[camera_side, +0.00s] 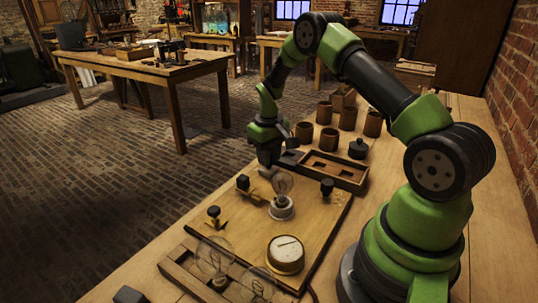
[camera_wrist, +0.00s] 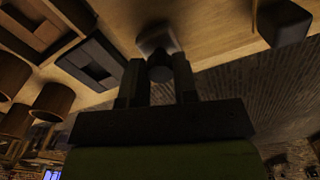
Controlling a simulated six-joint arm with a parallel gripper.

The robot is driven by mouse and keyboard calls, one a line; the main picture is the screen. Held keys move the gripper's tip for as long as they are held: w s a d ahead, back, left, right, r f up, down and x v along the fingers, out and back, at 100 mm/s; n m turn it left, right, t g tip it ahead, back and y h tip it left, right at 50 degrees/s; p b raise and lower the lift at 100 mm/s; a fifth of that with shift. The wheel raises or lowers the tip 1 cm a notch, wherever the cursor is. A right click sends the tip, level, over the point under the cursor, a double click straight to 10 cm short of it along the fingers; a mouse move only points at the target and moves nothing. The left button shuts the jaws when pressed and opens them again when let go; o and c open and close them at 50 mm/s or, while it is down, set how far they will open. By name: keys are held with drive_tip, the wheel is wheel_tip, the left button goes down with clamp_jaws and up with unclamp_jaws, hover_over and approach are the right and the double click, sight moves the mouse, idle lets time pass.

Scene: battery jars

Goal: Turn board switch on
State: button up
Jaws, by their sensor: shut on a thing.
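A wooden board (camera_side: 300,235) lies on the bench, bearing a clear bulb (camera_side: 283,183) in a white socket, a round dial meter (camera_side: 286,254) and black-knobbed fittings at the left (camera_side: 214,212), back left (camera_side: 243,183) and right (camera_side: 327,186). My gripper (camera_side: 268,168) is low at the board's far edge, behind the bulb. In the wrist view my gripper (camera_wrist: 160,82) has its fingers closed around a dark round knob (camera_wrist: 160,73), with a grey block (camera_wrist: 156,38) just beyond it. I cannot tell for certain that this is the board switch; the side view hides the grip.
A wooden compartment tray (camera_side: 340,172) lies right of my gripper, with a dark block (camera_wrist: 92,62) beside it. Several brown jars (camera_side: 329,139) and a black lidded pot (camera_side: 358,148) stand behind. A wooden rack with bulbs (camera_side: 180,270) is at the front left.

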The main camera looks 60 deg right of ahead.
drive_tip(key=m, duration=1)
drive_tip(key=shift+m, duration=0.4)
idle(0.4)
drive_tip(key=o, duration=0.9)
drive_tip(key=shift+o, duration=0.2)
drive_tip(key=shift+r, duration=0.1)
wheel_tip(320, 180, up, 10)
